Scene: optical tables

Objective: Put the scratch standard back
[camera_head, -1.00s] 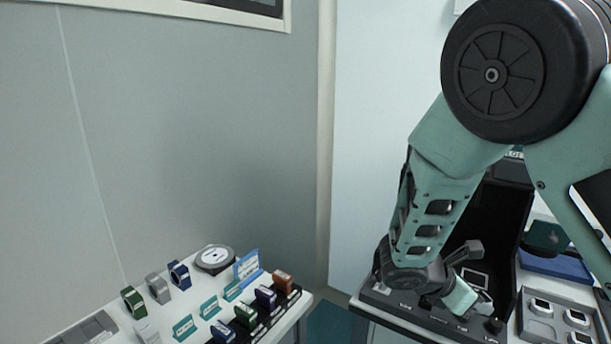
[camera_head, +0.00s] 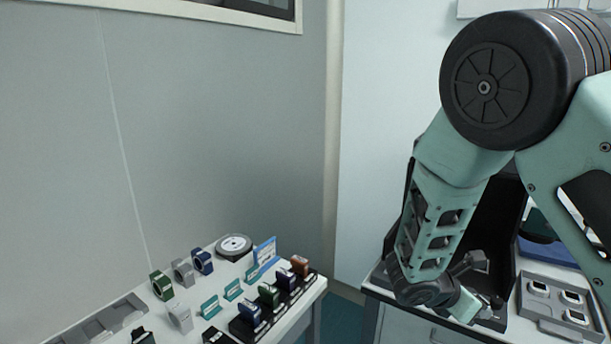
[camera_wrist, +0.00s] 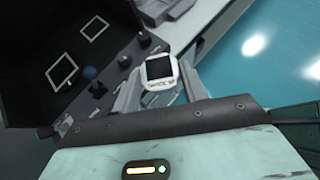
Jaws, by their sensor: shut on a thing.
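The scratch standard, a small white-framed square with a dark window (camera_wrist: 160,70), is between the fingers of my gripper (camera_wrist: 160,84) in the wrist view. The gripper is shut on it. In the head view my gripper (camera_head: 478,304) hangs low over the front of the right-hand bench, and the standard cannot be made out clearly there. A grey tray (camera_head: 535,312) on that bench, at the lower right, holds several similar white-framed squares with dark windows.
A black open-fronted station (camera_wrist: 55,40) with white square outlines and knobs stands beside my gripper. A left-hand bench carries a round dial-like disc (camera_head: 234,245), coloured ring holders and a black rack with several coloured blocks (camera_head: 268,295). A gap separates the benches.

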